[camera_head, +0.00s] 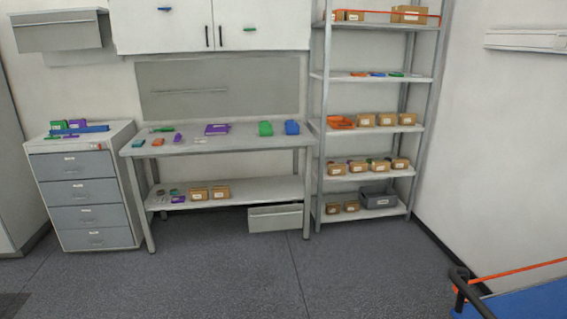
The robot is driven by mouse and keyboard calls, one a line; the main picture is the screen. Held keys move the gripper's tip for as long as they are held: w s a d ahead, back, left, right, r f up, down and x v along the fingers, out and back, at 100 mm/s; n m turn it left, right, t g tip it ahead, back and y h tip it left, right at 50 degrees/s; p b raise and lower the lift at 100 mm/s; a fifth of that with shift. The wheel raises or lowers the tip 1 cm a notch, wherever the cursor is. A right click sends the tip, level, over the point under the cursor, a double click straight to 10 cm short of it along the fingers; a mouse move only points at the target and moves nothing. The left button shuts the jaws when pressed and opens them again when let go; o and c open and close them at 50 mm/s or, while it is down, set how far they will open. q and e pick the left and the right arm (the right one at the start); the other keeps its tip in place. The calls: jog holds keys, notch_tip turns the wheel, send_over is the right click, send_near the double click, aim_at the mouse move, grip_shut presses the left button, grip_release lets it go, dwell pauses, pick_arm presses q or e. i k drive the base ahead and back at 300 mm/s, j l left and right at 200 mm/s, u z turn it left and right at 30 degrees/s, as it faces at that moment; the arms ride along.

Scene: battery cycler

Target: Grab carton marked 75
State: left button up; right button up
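Several brown cartons with small white labels stand in the room; the numbers are too small to read, so I cannot tell which is marked 75. On the shelf rack there is a carton (409,14) on the top level, a row with this carton (386,119) on the middle level, a row with this one (358,166) below, and a pair with this carton (351,206) at the bottom. Two more cartons, one of them here (221,192), stand on the workbench's lower shelf. Neither of my grippers is in view.
A workbench (190,149) with coloured items stands left of the shelf rack (320,150). A grey drawer cabinet (85,190) is at far left. A blue cart-like object with a dark handle (530,302) is at lower right. The floor (250,280) in front is clear.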

aim_at(405, 119)
jog(key=i, duration=0.85)
jog(key=i+j+z, duration=0.1)
jog(key=i, duration=0.7)
jog(key=i+l+z, duration=0.25)
jog(key=i+z, duration=0.2)
jog(key=i, duration=0.35)
jog(key=i+z, duration=0.45)
jog(key=i, duration=0.3)
jog(key=i+l+u, duration=0.15)
jog(key=i+l, duration=0.65)
jog(key=l, duration=0.1)
